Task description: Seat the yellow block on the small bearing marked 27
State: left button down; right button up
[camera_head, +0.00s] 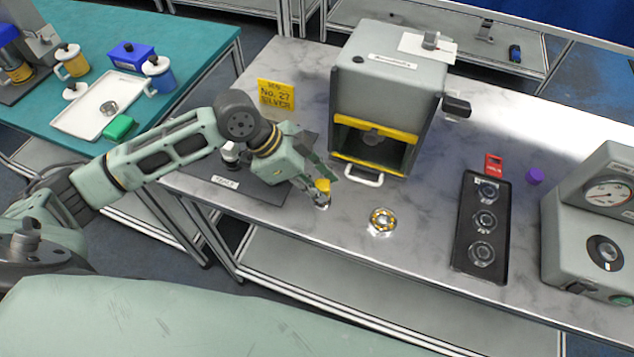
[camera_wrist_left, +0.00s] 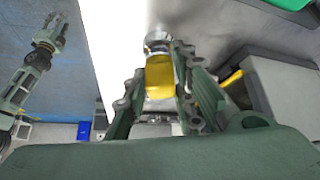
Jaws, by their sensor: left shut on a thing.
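My left gripper (camera_head: 324,183) is low over the marble table and shut on the yellow block (camera_head: 323,186). The left wrist view shows the block (camera_wrist_left: 160,78) between the two fingers. A small silver round piece (camera_head: 322,204) is directly below the block; in the wrist view it shows (camera_wrist_left: 158,42) at the block's far end. I cannot tell whether it is a bearing or part of the block. A yellow sign (camera_head: 276,95) reads No. 27 SILVER. My right gripper (camera_wrist_left: 50,35) appears small at the left wrist view's upper left, its fingers unclear.
A silver-and-yellow bearing (camera_head: 382,221) lies right of the left gripper. A grey press-like box (camera_head: 390,75) with a white handle stands behind. A black tray (camera_head: 464,240) of round parts and a gauge unit (camera_head: 590,225) are farther right. Free marble lies in front.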

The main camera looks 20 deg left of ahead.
pick_arm(q)
jog(key=shift+f, duration=0.25)
jog(key=shift+f, duration=0.4)
dwell(0.4)
jog(key=c, duration=1.4)
grip_release()
jog(key=o, duration=0.4)
jog(key=shift+c, duration=0.2)
notch_tip(320, 180, up, 8)
jog(key=p, duration=0.8)
jog(key=shift+f, duration=0.2)
